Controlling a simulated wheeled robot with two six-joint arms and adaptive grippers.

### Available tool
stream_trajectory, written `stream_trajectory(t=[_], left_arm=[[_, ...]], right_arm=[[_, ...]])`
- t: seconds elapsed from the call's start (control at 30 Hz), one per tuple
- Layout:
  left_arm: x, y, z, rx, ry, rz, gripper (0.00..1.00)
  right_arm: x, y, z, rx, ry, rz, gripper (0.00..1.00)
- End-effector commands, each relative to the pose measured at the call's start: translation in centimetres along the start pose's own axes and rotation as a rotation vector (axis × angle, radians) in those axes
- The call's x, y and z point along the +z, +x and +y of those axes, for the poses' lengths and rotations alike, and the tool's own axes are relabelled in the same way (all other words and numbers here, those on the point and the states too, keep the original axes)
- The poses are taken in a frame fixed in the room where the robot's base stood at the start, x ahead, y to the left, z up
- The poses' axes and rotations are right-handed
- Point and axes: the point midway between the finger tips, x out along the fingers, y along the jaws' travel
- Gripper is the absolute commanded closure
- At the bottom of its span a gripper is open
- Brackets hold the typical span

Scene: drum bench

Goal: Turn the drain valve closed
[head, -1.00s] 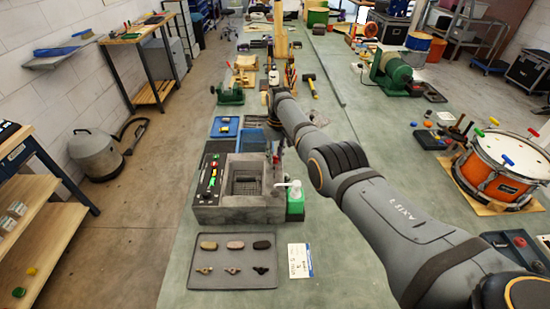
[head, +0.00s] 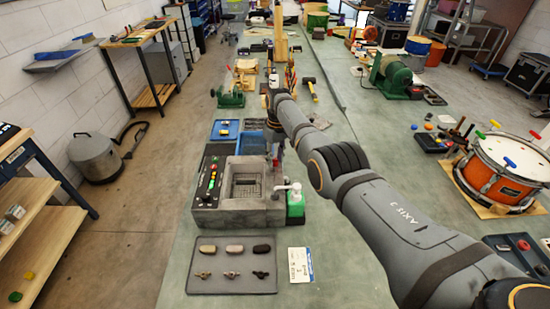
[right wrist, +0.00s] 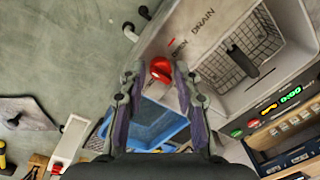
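The drain valve's red knob (right wrist: 160,68) shows in the right wrist view, on the side of the grey wash basin (right wrist: 207,45) near the words OPEN and DRAIN. My right gripper (right wrist: 159,74) is open, with one fingertip on each side of the knob. A gap shows between the knob and the fingers; I cannot tell whether either finger touches it. In the head view the basin (head: 240,217) stands on the bench, and my right arm reaches over to its far side. My left gripper is not in view.
A blue tray (right wrist: 160,124) lies beside the valve. A green-based pump bottle (head: 295,205) stands at the basin's right. An orange drum (head: 493,176) stands at the right.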

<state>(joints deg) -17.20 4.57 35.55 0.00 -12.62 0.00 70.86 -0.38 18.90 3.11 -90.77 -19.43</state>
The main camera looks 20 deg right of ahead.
Motion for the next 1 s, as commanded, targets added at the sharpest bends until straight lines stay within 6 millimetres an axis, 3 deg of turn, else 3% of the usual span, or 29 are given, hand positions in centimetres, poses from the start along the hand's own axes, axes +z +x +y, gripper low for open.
stream_trajectory(t=[0.43,0.8,1.0], left_arm=[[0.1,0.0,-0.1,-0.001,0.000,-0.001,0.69],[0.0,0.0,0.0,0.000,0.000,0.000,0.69],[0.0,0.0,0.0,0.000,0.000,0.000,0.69]], right_arm=[[0.0,-0.7,0.0,0.000,0.001,0.000,0.54],[0.0,-9.1,0.1,0.001,0.001,0.001,0.54],[0.0,-11.6,0.0,0.000,0.001,-0.001,0.54]])
